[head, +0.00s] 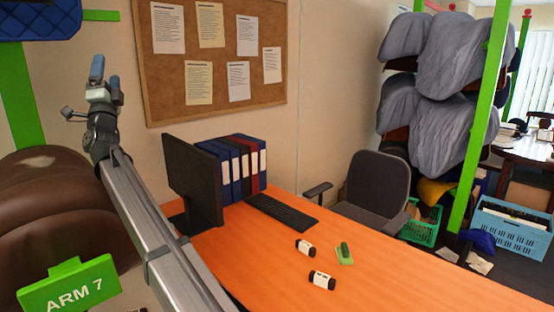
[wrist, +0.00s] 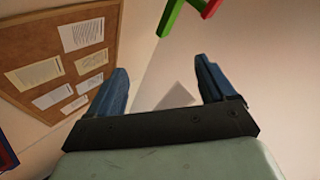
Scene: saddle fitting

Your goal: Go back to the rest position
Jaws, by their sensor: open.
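My gripper (head: 105,76) is raised high at the left in the head view, near the wall and left of the cork board. Its two blue fingers stand apart with nothing between them in the wrist view (wrist: 160,88). My arm runs up from the bottom of the head view to it. The gripper touches nothing that I can see.
An orange desk (head: 400,281) holds a monitor (head: 194,183), binders (head: 240,165), a keyboard (head: 281,212), two small bottles (head: 305,247) and a green object (head: 344,254). A brown saddle (head: 58,225) and green post (head: 18,97) stand left. The cork board (head: 270,30) hangs behind.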

